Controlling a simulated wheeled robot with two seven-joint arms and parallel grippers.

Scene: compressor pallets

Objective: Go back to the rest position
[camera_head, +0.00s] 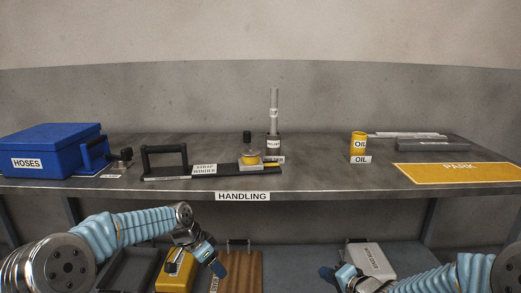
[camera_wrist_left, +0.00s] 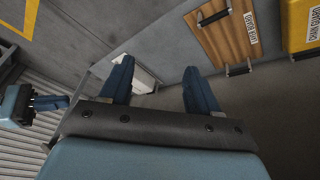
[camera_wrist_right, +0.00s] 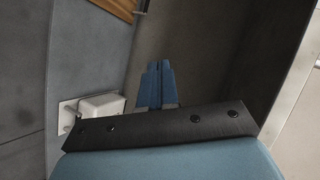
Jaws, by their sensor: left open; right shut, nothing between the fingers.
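My left gripper (camera_head: 214,262) is low in front of the bench in the head view, above the lower shelf. In the left wrist view its two blue fingers (camera_wrist_left: 158,84) are apart with nothing between them. My right gripper (camera_head: 335,277) is at the lower middle right of the head view, beside a white labelled box. In the right wrist view its blue fingers (camera_wrist_right: 156,84) are together and hold nothing. Both grippers are below the front edge of the bench top (camera_head: 330,186).
On the bench stand a blue HOSES box (camera_head: 50,145), a strap winder (camera_head: 165,160), a yellow OIL can (camera_head: 358,143) and a PARK mat (camera_head: 462,173). Below are a yellow case (camera_head: 178,272), a wooden board (camera_head: 242,270) and a white box (camera_head: 370,260).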

